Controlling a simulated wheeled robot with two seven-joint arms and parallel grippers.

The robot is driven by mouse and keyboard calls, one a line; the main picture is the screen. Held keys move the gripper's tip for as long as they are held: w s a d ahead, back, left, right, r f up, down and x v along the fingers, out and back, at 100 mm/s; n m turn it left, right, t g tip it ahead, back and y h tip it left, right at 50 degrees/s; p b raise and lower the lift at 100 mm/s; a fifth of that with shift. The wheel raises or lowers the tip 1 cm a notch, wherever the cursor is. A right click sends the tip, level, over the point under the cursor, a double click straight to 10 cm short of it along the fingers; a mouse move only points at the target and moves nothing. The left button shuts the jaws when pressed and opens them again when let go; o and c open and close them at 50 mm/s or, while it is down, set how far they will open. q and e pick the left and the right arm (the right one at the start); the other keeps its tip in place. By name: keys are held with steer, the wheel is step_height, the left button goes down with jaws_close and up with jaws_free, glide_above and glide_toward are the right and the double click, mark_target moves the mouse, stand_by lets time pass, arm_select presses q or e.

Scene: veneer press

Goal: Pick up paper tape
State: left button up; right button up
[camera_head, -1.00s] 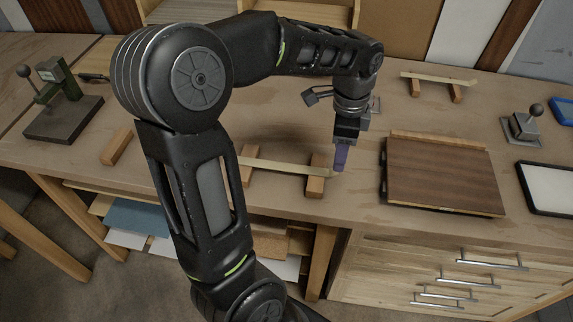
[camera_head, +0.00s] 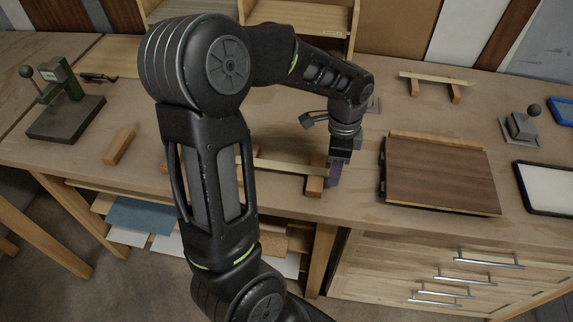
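A thin pale strip (camera_head: 287,167), which looks like the paper tape, lies across two small wooden blocks near the front edge of the bench. Its left part is hidden behind my arm. A similar strip (camera_head: 437,77) rests on two blocks at the back right. My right gripper is not in view.
A dark brown veneered panel (camera_head: 440,178) lies right of the gripper. A knobbed block (camera_head: 522,126) and a white framed pad (camera_head: 550,186) are at far right. A green press (camera_head: 62,80) stands at left, with a loose wooden block (camera_head: 119,146) nearby.

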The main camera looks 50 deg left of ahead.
arm_select(q)
steer(key=shift+c, duration=0.2)
jaws_close()
stand_by(0.6)
